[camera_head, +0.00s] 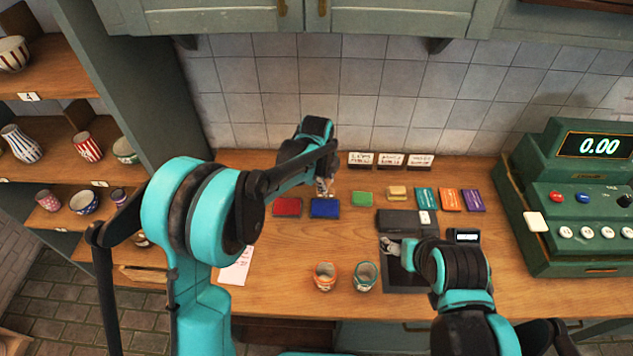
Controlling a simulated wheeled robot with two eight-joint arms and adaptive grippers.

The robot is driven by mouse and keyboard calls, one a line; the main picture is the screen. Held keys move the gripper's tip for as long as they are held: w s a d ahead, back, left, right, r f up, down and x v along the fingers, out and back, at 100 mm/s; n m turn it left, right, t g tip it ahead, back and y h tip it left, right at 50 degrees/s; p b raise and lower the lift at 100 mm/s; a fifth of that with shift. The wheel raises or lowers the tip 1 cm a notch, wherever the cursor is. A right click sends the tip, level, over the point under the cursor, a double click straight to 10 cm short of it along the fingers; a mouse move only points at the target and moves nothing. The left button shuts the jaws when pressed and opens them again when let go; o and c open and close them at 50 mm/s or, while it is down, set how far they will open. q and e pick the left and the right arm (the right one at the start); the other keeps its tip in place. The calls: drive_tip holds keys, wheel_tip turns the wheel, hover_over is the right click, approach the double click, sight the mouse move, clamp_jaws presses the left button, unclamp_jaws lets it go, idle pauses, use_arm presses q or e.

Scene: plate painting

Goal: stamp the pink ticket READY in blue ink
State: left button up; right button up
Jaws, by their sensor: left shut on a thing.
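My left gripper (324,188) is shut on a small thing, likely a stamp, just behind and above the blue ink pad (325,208). The held thing is mostly hidden by the fingers, and I cannot tell whether it touches the pad. A red ink pad (287,207) lies to the left, and a green pad (362,198) to the right. A pale paper with reddish marks (236,268), perhaps the ticket, lies at the counter's front left, partly covered by my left arm. My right gripper (391,247) is over a dark flat plate (405,284); its opening is unclear.
Three white label cards (391,160) stand at the wall. A tan block (397,192), teal, orange and purple packets (450,200) and a dark box (397,219) lie ahead. Two cups (325,276) (365,277) stand in front. A green register (575,205) fills the right end.

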sight(325, 196)
use_arm(q)
drive_tip(key=shift+a+f, duration=0.1)
drive_tip(key=shift+f, duration=0.2)
drive_tip(key=shift+f+b, duration=0.65)
drive_tip(key=shift+s+a+b+x, duration=0.1)
drive_tip(key=shift+s+b+x, duration=0.1)
drive_tip(key=shift+b+x, duration=0.65)
drive_tip(key=shift+s+a+b+x, duration=0.15)
drive_tip(key=shift+b+x, duration=0.3)
drive_tip(key=shift+x, duration=0.75)
drive_tip(key=shift+s, duration=0.1)
drive_tip(key=shift+f+b, duration=0.55)
drive_tip(key=shift+f, duration=0.1)
drive_tip(key=shift+r, duration=0.15)
drive_tip(key=shift+r+p, duration=0.5)
drive_tip(key=shift+w+d+p+v, duration=0.1)
drive_tip(key=shift+w+p+v, duration=0.1)
drive_tip(key=shift+p+v, duration=0.6)
drive_tip(key=shift+w+d+p+v, duration=0.1)
drive_tip(key=shift+w+p+v, duration=0.2)
drive_tip(key=shift+v, duration=0.8)
drive_tip(key=shift+w+d+p+v, duration=0.1)
drive_tip(key=shift+p+v, duration=0.55)
drive_tip(key=shift+v, duration=0.3)
drive_tip(key=shift+r, duration=0.1)
